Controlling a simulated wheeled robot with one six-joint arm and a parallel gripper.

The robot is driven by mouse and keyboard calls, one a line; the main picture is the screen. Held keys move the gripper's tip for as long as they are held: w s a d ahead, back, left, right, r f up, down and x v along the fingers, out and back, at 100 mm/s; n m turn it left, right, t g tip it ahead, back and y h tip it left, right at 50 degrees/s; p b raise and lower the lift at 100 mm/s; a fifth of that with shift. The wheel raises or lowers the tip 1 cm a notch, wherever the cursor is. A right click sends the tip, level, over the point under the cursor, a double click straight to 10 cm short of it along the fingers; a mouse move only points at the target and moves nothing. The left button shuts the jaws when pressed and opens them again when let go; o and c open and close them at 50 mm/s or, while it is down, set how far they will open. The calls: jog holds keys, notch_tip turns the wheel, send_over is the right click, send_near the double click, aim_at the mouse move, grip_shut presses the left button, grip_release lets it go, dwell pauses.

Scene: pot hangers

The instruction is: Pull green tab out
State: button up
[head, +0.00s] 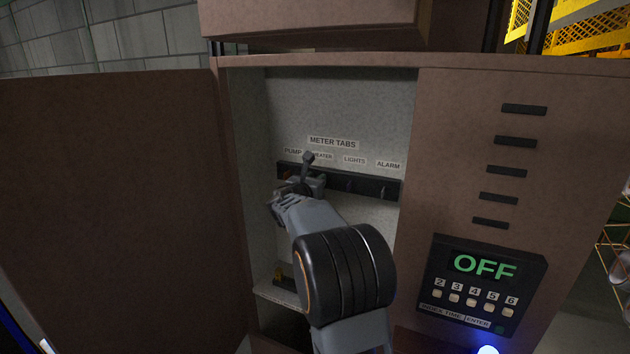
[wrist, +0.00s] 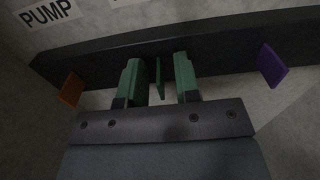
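The green tab (wrist: 158,77) is a thin upright plate on the dark tab bar (wrist: 220,52). In the wrist view my gripper (wrist: 157,70) is open, with one finger on each side of the green tab. Gaps show between the tab and both fingers. The fingertips are close to the bar. In the head view my gripper (head: 298,186) is in the open cabinet at the left part of the bar (head: 375,186), below the METER TABS label (head: 332,143). It hides the green tab there.
In the wrist view an orange tab (wrist: 70,90) is left of my gripper and a purple tab (wrist: 272,65) is right of it. The cabinet door (head: 110,190) stands open at left. A keypad panel (head: 483,285) reading OFF is on the right front.

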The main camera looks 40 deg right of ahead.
jog(key=shift+c, duration=0.4)
grip_shut()
